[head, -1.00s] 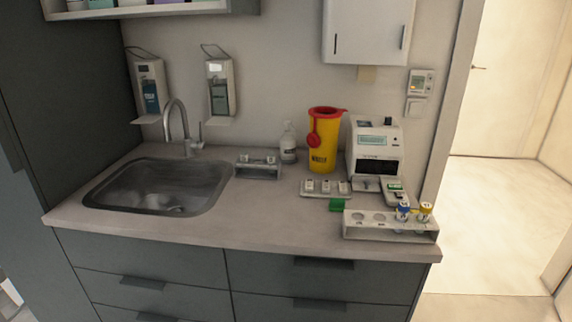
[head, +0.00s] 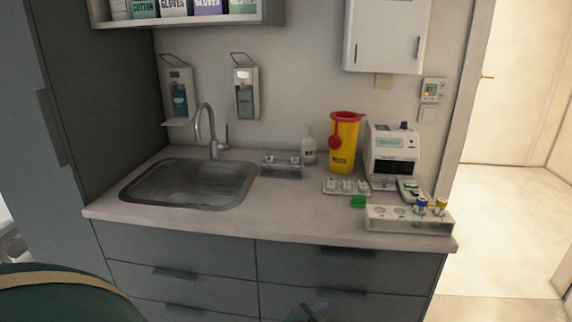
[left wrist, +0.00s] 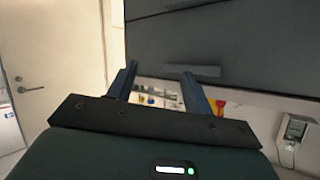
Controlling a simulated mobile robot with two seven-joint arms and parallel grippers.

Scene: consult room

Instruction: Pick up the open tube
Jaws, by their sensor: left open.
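A pale tube rack (head: 385,222) stands at the counter's front right in the head view. It holds a blue-topped tube (head: 421,206) and a yellow-topped tube (head: 440,206) at its right end. The holes at its left look empty. I cannot tell which tube is open.
The counter (head: 300,218) holds a sink (head: 190,184), a small clear rack (head: 281,166), a bottle (head: 309,148), a yellow sharps bin (head: 344,145), a white device (head: 391,152), a white tray (head: 346,186) and a green block (head: 358,202). Its front middle is clear.

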